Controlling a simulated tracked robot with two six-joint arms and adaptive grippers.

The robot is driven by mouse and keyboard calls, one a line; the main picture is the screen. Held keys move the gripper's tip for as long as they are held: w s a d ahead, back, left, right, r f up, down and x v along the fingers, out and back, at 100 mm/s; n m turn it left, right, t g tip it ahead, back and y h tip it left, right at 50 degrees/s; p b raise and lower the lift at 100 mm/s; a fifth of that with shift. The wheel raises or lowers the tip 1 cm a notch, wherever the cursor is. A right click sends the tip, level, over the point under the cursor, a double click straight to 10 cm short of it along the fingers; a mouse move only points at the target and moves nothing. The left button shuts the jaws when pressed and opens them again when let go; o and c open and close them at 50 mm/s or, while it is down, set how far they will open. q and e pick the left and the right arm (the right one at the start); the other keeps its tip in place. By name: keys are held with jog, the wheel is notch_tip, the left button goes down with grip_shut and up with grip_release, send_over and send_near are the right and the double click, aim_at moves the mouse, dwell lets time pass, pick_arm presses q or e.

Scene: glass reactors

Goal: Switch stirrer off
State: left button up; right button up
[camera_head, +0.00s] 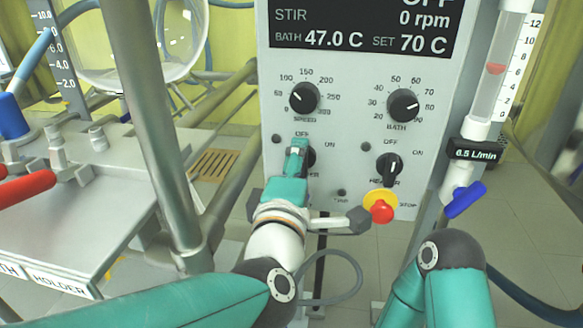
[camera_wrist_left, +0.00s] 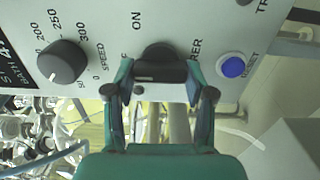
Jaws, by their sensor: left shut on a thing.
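The stirrer switch is a black rotary knob on the grey control panel (camera_head: 350,130). In the head view my left gripper (camera_head: 298,150) covers most of it, and only its right edge (camera_head: 310,158) shows. In the left wrist view the stirrer knob (camera_wrist_left: 158,54) sits between the fingers of my left gripper (camera_wrist_left: 158,72), which are shut on its grip. The grip lies along the panel's up-down direction, in line with the OFF side. The display (camera_head: 365,25) reads STIR, OFF and 0 rpm. My right gripper is out of view.
The speed knob (camera_head: 304,98) is above the switch, the bath knob (camera_head: 403,106) up to the right. The heater switch (camera_head: 389,168) and red stop button (camera_head: 381,211) are to the right. A blue reset button (camera_wrist_left: 232,67) shows in the wrist view. A metal post (camera_head: 150,110) stands left.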

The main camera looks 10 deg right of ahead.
pick_arm(q)
jog(key=shift+w+a+f, duration=0.1)
jog(key=o, duration=1.2)
jog(key=shift+c, duration=0.2)
